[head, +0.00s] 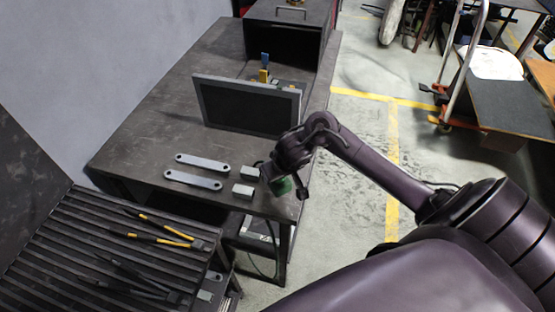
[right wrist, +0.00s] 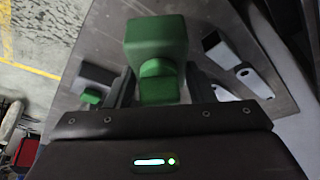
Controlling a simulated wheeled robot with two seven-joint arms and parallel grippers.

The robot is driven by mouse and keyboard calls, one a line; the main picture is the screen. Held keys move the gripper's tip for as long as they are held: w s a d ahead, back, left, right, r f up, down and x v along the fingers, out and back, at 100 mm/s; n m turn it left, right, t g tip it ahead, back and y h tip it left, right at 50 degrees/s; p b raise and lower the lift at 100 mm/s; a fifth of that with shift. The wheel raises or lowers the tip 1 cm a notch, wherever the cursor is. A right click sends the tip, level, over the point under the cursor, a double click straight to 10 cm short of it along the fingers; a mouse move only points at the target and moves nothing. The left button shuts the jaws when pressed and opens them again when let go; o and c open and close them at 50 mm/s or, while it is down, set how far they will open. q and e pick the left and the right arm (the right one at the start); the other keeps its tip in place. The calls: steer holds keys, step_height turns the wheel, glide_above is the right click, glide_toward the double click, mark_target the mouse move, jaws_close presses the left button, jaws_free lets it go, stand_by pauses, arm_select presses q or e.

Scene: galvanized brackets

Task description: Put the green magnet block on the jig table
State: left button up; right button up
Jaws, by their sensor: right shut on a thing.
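The green magnet block (right wrist: 156,40) fills the upper middle of the right wrist view, with a rounded green knob on its near side. My right gripper (right wrist: 160,80) is shut on this knob, one dark finger at each side. In the head view the green block (head: 282,186) shows partly, under my right gripper (head: 277,176), over the near right part of the dark metal table (head: 140,145). I cannot tell its exact height above the top. No label shows which surface is the jig table. My left gripper is not in view.
Two grey blocks (head: 243,190) and two flat galvanized brackets (head: 192,180) lie left of my right gripper. A dark screen (head: 250,107) stands behind. A slatted table (head: 60,255) at lower left holds yellow-handled tools (head: 165,228). The dark table's left part is clear.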

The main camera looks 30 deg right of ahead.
mark_target(278, 182)
steer(key=shift+f+b, duration=0.75)
steer(key=shift+f, duration=1.35)
steer(key=shift+f, duration=0.15)
steer(key=o, duration=1.5)
steer(key=shift+s+r, duration=0.1)
steer(key=shift+r, duration=0.25)
steer(key=p+v, duration=0.5)
steer(key=v, duration=0.6)
steer(key=shift+s+r, duration=0.2)
steer(key=shift+r, duration=0.05)
